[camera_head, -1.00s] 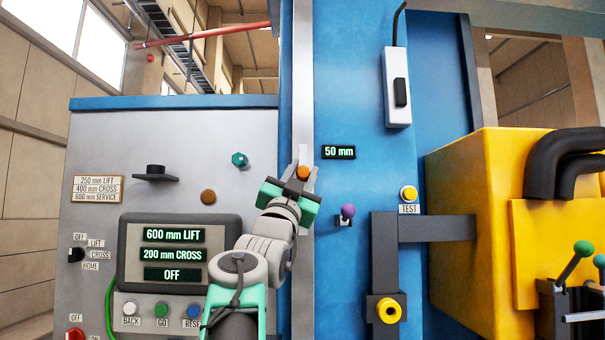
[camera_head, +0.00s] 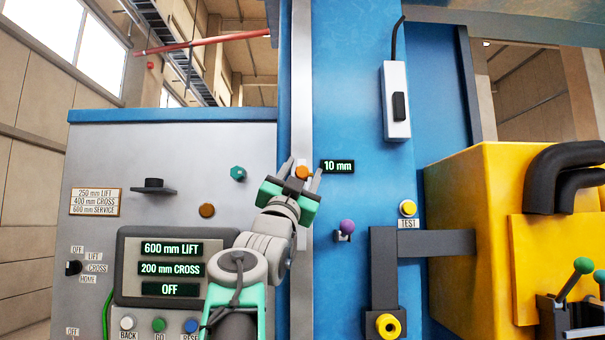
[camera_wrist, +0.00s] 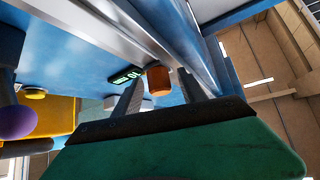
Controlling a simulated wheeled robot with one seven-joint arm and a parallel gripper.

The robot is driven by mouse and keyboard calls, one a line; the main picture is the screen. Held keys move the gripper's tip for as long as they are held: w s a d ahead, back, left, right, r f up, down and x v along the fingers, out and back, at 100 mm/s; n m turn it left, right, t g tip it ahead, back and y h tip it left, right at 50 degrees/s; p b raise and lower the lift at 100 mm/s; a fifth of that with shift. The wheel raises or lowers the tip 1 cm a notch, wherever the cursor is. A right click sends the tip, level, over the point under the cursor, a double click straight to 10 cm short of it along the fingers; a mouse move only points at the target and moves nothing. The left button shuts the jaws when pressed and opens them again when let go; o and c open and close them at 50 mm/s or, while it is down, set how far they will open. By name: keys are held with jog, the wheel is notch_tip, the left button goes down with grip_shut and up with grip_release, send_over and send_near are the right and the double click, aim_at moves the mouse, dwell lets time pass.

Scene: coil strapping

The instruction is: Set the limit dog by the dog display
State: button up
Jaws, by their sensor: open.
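The limit dog, with an orange knob (camera_head: 302,173), sits on the grey vertical rail of the blue column. The dog display (camera_head: 338,167) just to its right reads 10 mm; it also shows in the wrist view (camera_wrist: 126,76). My gripper (camera_head: 301,170) is open, with one finger on each side of the orange knob. In the wrist view the knob (camera_wrist: 159,81) lies between the fingertips (camera_wrist: 160,92). I cannot tell whether either finger touches it.
A grey panel (camera_head: 240,140) on the left has a screen (camera_head: 172,268) reading 600 mm LIFT, 200 mm CROSS and OFF. A purple knob (camera_head: 347,227) and a yellow TEST button (camera_head: 407,208) are on the blue column. A yellow machine body (camera_head: 470,230) stands on the right.

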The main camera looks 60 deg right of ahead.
jog(key=shift+f, duration=0.1)
jog(key=shift+a+f+b, duration=0.25)
jog(key=shift+f+b, duration=0.1)
jog(key=shift+b, duration=0.05)
jog(key=b+v, duration=0.4)
jog(key=v, duration=0.3)
jog(key=shift+r, duration=0.2)
